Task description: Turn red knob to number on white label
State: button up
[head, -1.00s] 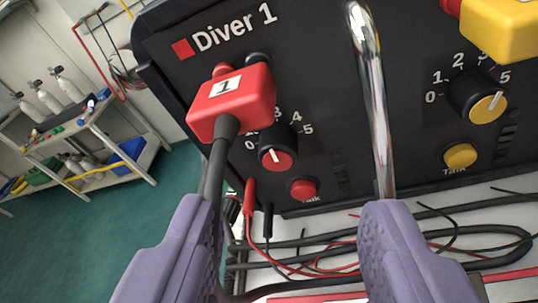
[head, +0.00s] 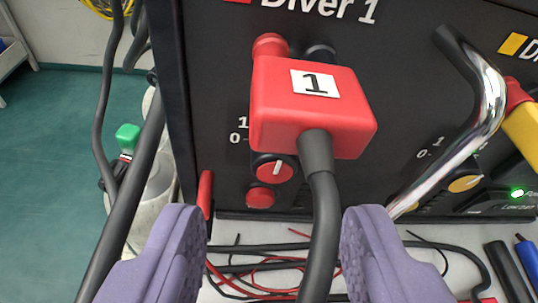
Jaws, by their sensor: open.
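The red knob (head: 274,168) sits on the black Diver 1 panel, partly hidden behind a red plug (head: 262,108). The knob's white pointer line points roughly up. Only 0 and 1 of its scale show, at its upper left; the other numbers are hidden by the plug. The white label (head: 315,84) on the plug reads 1. My gripper (head: 273,225) is open and empty, its two purple fingers low in the picture, in front of and below the knob, apart from it.
The plug's thick black cable (head: 322,230) hangs down between my fingers. A red button (head: 260,196) sits below the knob. A chrome handle (head: 490,110) stands out at right, near a yellow knob (head: 464,183). Loose wires lie below; dark cables hang at left.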

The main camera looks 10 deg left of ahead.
aim_at(277, 170)
jog(key=b+x, duration=0.1)
jog(key=x, duration=0.3)
jog(key=shift+w+a+f, duration=0.1)
jog(key=shift+w+f, duration=0.1)
jog(key=shift+w, duration=0.1)
grip_shut()
jog(key=p, duration=0.2)
jog(key=shift+r+m+y+p, duration=0.3)
jog(key=shift+r+m+p, duration=0.05)
jog(key=shift+r+m, duration=0.05)
jog(key=shift+f+m+g+y+p, duration=0.1)
jog(key=shift+m+g+y+p, duration=0.3)
jog(key=shift+p, duration=0.65)
jog(key=shift+f+m, duration=0.2)
jog(key=shift+m, duration=0.1)
